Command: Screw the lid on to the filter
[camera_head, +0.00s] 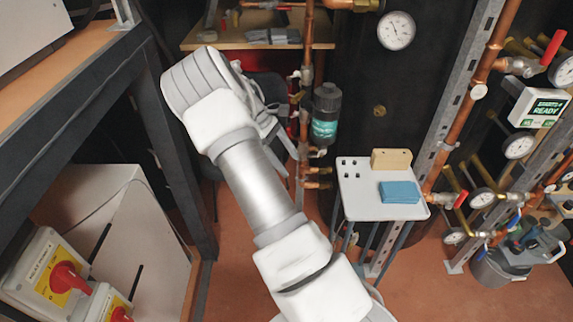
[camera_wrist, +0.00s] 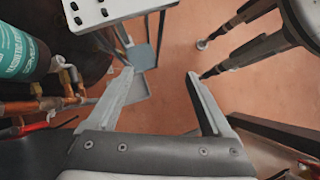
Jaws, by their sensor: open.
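The filter (camera_head: 325,118) is a dark canister with a teal label, upright on the copper pipework right of my gripper in the head view. Its top is a black, narrower cap-like part (camera_head: 327,92); I cannot tell whether this is the separate lid. In the wrist view the filter's labelled side (camera_wrist: 22,45) shows at the upper left, its top cut off. My gripper (camera_wrist: 160,74) is open with nothing between its fingers, apart from the filter. In the head view, my wrist partly hides the gripper (camera_head: 272,125).
Copper pipes with gauges and valves crowd the right. A dark-framed bench (camera_head: 80,75) stands left. Dark legs show right of my gripper in the wrist view.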

